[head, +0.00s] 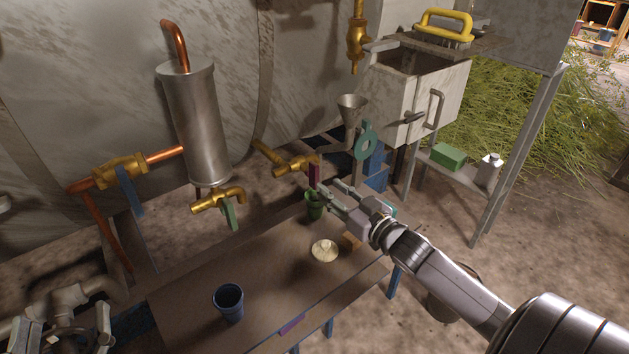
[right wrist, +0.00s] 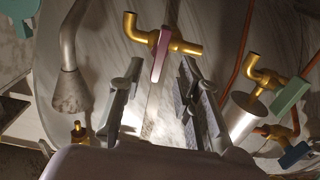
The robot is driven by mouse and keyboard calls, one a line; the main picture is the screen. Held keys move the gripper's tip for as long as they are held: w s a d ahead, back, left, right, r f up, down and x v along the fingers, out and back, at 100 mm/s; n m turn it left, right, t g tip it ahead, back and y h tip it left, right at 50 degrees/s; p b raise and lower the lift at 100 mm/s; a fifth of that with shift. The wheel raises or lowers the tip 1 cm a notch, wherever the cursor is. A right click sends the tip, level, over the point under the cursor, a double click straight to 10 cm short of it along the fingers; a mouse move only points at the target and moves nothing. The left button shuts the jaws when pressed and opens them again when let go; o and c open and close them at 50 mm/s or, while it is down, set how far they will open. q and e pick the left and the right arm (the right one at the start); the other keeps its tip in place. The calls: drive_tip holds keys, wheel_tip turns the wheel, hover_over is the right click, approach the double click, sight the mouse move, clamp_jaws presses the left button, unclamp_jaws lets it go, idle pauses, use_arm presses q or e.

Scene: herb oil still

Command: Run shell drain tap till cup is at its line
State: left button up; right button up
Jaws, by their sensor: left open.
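A brass tap with a purple lever (head: 314,174) sticks out of the big tank; it also shows in the right wrist view (right wrist: 160,55). A brass tap with a green lever (head: 228,216) sits under the steel cylinder (head: 200,125). No line or liquid level is readable in either. My right gripper (head: 335,190) is open, its fingers apart on either side of the purple lever's line. My left gripper (head: 65,335) is open, partly cut off at bottom left.
A third brass tap with a blue lever (head: 130,190) is on the copper pipe at left. A funnel (head: 351,105) stands behind the right gripper. A pale round disc (head: 325,250) lies on the table (head: 190,290). A metal box (head: 415,90) stands at the back right.

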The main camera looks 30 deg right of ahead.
sight(317, 179)
drive_tip(key=w, duration=0.2)
drive_tip(key=w+b, duration=0.1)
drive_tip(key=w, duration=0.3)
drive_tip(key=shift+w+a, duration=0.15)
drive_tip(key=shift+a, duration=0.1)
use_arm(q)
drive_tip(key=s+r+t+h, duration=0.1)
drive_tip(key=s+r+t, duration=0.2)
drive_tip(key=r+t, duration=0.2)
drive_tip(key=shift+s+r+h+b, duration=0.3)
drive_tip(key=shift+s+r+h, duration=0.1)
drive_tip(key=shift+r, duration=0.95)
use_arm(e)
drive_tip(key=shift+w, duration=0.45)
drive_tip(key=shift+c, duration=0.2)
clamp_jaws()
